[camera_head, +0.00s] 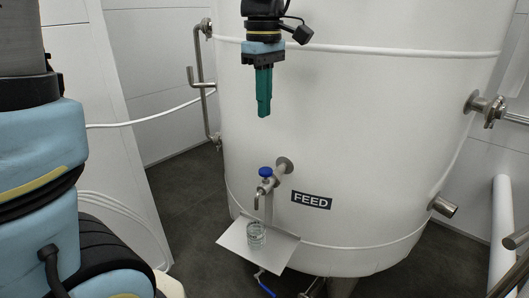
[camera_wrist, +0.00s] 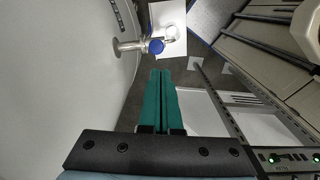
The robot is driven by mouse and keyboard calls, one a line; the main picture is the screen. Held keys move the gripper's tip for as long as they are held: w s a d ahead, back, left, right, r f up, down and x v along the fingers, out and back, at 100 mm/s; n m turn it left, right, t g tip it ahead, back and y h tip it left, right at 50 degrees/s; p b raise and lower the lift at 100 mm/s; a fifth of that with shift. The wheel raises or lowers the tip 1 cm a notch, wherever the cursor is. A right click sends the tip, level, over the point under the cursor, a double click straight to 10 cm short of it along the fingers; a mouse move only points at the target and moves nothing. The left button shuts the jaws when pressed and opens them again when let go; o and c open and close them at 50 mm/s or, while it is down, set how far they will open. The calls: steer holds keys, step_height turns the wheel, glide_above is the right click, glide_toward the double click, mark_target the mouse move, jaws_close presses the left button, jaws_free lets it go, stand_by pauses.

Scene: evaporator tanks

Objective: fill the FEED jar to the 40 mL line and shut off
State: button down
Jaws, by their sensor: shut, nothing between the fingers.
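The white FEED tank (camera_head: 360,110) carries a black FEED label (camera_head: 311,200). A metal tap (camera_head: 268,185) with a blue handle (camera_head: 265,172) sticks out of it; the blue handle also shows in the wrist view (camera_wrist: 156,46). A clear glass jar (camera_head: 256,235) stands on a white shelf (camera_head: 284,248) under the spout. The jar's liquid level and 40 mL line are too small to tell. Whether water runs from the spout cannot be told. My gripper (camera_head: 263,114) is shut, empty, pointing down above the tap and apart from it; its green fingers also show in the wrist view (camera_wrist: 161,72).
Metal piping (camera_head: 200,85) stands at the tank's left and a pipe fitting (camera_head: 487,107) at its right. A stub pipe (camera_head: 443,206) is at the lower right. The space between my gripper and the tap is clear. A rail and panels (camera_wrist: 265,95) lie right in the wrist view.

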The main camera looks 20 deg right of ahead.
mark_target(264, 172)
step_height(264, 172, down, 14)
steer(key=p, duration=0.2)
steer(key=shift+p, duration=0.4)
stand_by(0.4)
